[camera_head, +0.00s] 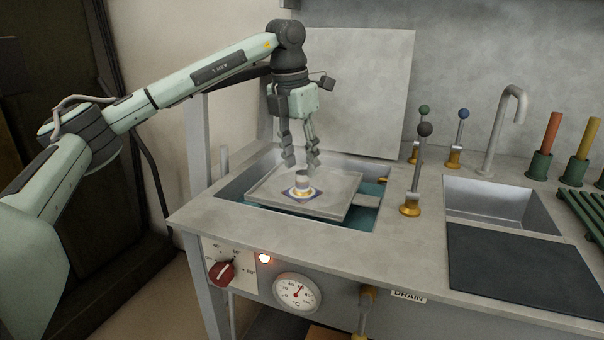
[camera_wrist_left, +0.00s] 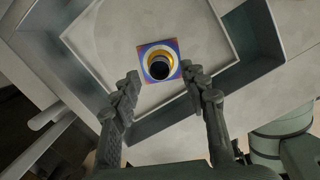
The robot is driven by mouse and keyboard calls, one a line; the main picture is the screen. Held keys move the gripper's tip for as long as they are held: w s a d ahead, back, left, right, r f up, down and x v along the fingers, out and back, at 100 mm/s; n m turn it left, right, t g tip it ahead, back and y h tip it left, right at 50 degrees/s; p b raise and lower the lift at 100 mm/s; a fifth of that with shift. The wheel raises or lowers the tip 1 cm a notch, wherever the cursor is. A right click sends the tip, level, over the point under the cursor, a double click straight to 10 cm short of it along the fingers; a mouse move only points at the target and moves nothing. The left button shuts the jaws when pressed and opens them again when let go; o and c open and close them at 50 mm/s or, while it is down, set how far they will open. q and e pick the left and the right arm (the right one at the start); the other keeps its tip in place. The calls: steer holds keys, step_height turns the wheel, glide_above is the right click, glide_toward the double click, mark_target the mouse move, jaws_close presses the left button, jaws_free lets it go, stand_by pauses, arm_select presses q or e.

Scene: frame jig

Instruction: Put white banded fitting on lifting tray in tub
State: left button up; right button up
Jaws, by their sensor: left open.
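The white banded fitting (camera_head: 302,182) stands upright on the lifting tray (camera_head: 335,208) in the tub (camera_head: 235,188). Its base has a yellow ring and sits on a blue-edged square mark (camera_head: 288,194). In the left wrist view the fitting (camera_wrist_left: 159,68) shows from above with a dark round opening, inside the square. The tray (camera_wrist_left: 110,50) is flat and grey. My left gripper (camera_head: 301,166) is open above the fitting, with nothing between its fingers; its fingers (camera_wrist_left: 160,82) also show in the left wrist view. My right gripper is not in view.
Upright levers with ball tops (camera_head: 421,160) stand right of the tub. A tap (camera_head: 508,110), a second basin (camera_head: 495,200) and a dark mat (camera_head: 520,265) lie farther right. A red knob (camera_head: 222,273) and a dial (camera_head: 297,293) are on the front panel.

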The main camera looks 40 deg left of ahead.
mark_target(297, 195)
arm_select(q)
step_height(297, 195, up, 8)
steer(key=s, duration=0.1)
steer(key=shift+f, duration=0.15)
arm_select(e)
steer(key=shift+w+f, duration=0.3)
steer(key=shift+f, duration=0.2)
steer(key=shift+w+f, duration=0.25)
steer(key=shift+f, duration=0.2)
arm_select(q)
steer(key=shift+s+a, duration=0.1)
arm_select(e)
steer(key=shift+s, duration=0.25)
